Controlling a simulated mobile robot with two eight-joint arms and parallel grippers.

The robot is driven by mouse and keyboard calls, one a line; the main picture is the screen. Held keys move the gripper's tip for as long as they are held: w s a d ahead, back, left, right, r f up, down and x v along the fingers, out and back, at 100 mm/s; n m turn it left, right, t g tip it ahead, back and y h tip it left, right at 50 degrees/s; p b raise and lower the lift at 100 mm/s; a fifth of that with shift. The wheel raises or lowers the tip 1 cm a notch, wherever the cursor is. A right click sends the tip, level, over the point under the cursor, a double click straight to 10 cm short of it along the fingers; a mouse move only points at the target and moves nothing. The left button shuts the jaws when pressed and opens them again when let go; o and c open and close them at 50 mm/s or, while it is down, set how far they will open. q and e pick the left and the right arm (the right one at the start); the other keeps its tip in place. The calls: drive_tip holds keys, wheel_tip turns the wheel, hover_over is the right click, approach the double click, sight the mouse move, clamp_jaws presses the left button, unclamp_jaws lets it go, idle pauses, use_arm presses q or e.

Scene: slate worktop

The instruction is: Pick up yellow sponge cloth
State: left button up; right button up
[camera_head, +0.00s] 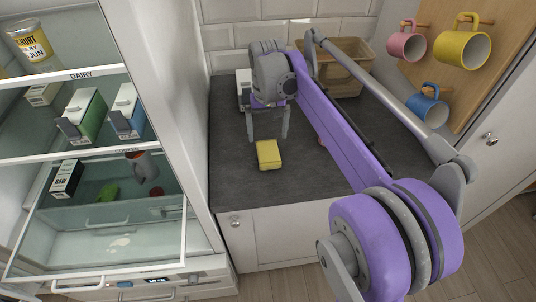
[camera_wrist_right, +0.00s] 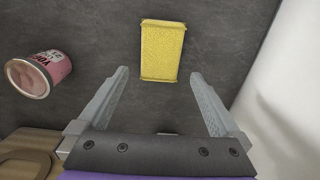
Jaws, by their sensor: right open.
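The yellow sponge cloth (camera_head: 268,154) lies flat on the slate worktop (camera_head: 310,175) near its front edge. In the right wrist view the sponge cloth (camera_wrist_right: 162,50) is at the top centre, beyond the fingertips and roughly in line with the gap between them. My right gripper (camera_head: 268,138) is open and empty, with its fingers pointing down just behind the cloth in the head view. In the right wrist view its two fingers (camera_wrist_right: 159,75) stand wide apart and do not touch the cloth. My left gripper is not in view.
A pink yogurt cup (camera_wrist_right: 40,74) is on the worktop, mostly hidden by my arm in the head view. A tan basket (camera_head: 345,85) stands at the back. Mugs hang on a board at right, including a yellow one (camera_head: 463,48). An open fridge (camera_head: 115,245) is at left.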

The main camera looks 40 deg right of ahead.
sight(268, 148)
drive_tip(key=shift+s+a+f, duration=0.1)
drive_tip(key=shift+f, duration=2.95)
drive_tip(key=c, duration=1.4)
wheel_tip(268, 148, up, 10)
drive_tip(key=o, duration=0.9)
drive_tip(key=c, duration=0.6)
drive_tip(key=shift+s, duration=0.1)
